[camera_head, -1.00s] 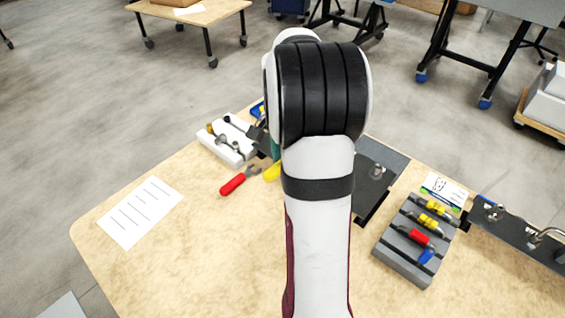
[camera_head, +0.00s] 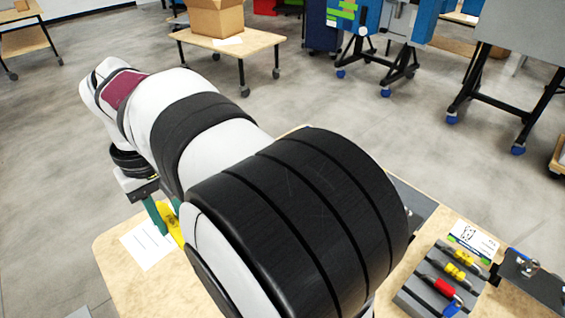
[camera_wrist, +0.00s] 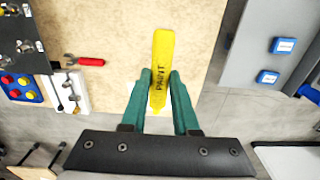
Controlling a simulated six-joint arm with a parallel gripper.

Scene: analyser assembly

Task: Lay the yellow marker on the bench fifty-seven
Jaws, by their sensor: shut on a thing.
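The yellow marker (camera_wrist: 162,62), lettered PAINT, is between the green fingers of my gripper (camera_wrist: 160,88) in the wrist view. The fingers are shut on it, and its lower end reaches down between them. In the head view my gripper (camera_head: 163,216) is at the left, over the wooden bench (camera_head: 112,262), with part of the yellow marker (camera_head: 174,226) showing beside the fingers. My arm hides much of this bench. The wooden bench top (camera_wrist: 110,25) also shows below the marker in the wrist view. I cannot read a bench number.
A white sheet (camera_head: 147,244) lies on the bench. A grey rack (camera_head: 420,296) of tools stands at the right. The wrist view shows a red-handled tool (camera_wrist: 91,62) and a white holder (camera_wrist: 70,92). Another wooden table (camera_head: 228,46) with a cardboard box (camera_head: 215,17) stands behind.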

